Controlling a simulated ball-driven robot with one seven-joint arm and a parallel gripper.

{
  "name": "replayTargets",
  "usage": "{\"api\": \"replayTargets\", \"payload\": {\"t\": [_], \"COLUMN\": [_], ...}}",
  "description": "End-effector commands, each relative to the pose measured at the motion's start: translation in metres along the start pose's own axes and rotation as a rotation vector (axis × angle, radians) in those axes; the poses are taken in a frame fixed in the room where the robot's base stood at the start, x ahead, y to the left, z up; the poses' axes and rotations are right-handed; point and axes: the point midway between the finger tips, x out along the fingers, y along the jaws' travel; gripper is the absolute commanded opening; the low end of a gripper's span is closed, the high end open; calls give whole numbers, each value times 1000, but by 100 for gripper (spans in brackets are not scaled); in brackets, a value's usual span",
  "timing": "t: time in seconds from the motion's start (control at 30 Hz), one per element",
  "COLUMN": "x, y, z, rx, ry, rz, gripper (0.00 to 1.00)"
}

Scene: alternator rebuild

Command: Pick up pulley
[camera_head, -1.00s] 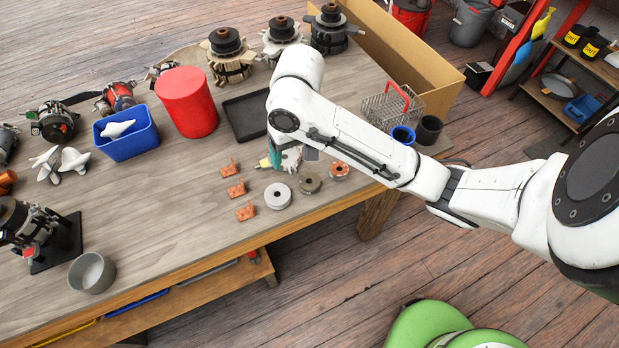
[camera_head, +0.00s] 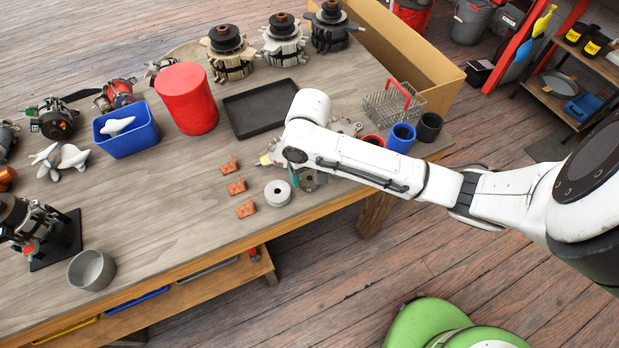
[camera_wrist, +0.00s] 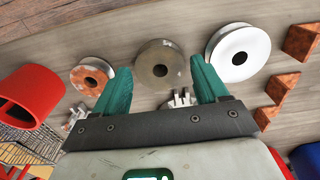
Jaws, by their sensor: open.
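In the wrist view, a dull grey-brown pulley (camera_wrist: 160,66) lies on the wooden table between the teal fingers of my open gripper (camera_wrist: 158,72). Whether the fingers touch it or are low enough to straddle it, I cannot tell. A white pulley (camera_wrist: 239,53) lies just right of it, and an orange-patched pulley (camera_wrist: 92,77) lies to the left. In the head view, the white pulley (camera_head: 277,193) shows left of my gripper (camera_head: 307,180). My arm hides the other two pulleys there, and most of the gripper.
Several orange brackets (camera_head: 237,186) stand left of the white pulley on the table (camera_head: 180,215). A black tray (camera_head: 262,108) lies behind my arm. Red, blue (camera_head: 400,138) and black cups and a wire basket (camera_head: 393,104) stand to the right. A red canister (camera_head: 187,100) stands further left.

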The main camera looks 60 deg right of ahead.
Motion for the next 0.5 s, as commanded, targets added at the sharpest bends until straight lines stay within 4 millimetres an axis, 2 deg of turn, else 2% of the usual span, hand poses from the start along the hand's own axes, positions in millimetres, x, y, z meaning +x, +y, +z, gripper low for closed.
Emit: {"api": "replayTargets", "payload": {"t": [0.1,0.37,0.5], "x": [11,14,13], "y": [0,0,0], "z": [0,0,0], "rx": [-1,-1,-1], "ry": [-1,0,0], "rz": [2,0,0], "gripper": [73,73,61]}}
